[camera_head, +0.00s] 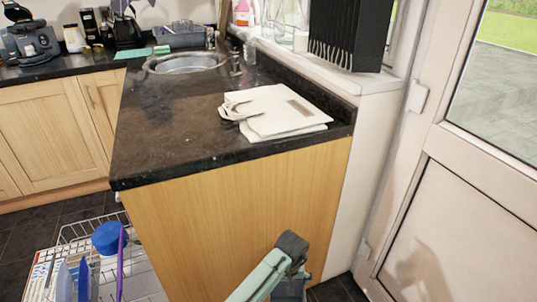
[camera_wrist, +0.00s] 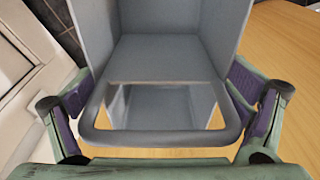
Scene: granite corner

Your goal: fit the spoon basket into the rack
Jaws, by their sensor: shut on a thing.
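The spoon basket (camera_wrist: 170,60) is grey and open, with a loop-like rim nearest the camera, and fills the middle of the wrist view. My gripper (camera_wrist: 163,105) is shut on it, with a purple-padded finger at each side. In the head view my gripper (camera_head: 291,262) is at the bottom, in front of the wooden end panel. A bit of grey below it there looks like the basket (camera_head: 290,291), mostly hidden and cut off. The white wire rack (camera_head: 142,278) is at the lower left, apart from my gripper. Its near part is out of frame.
The rack holds a blue round item (camera_head: 108,238) and several upright items. A white door (camera_head: 450,210) is at right.

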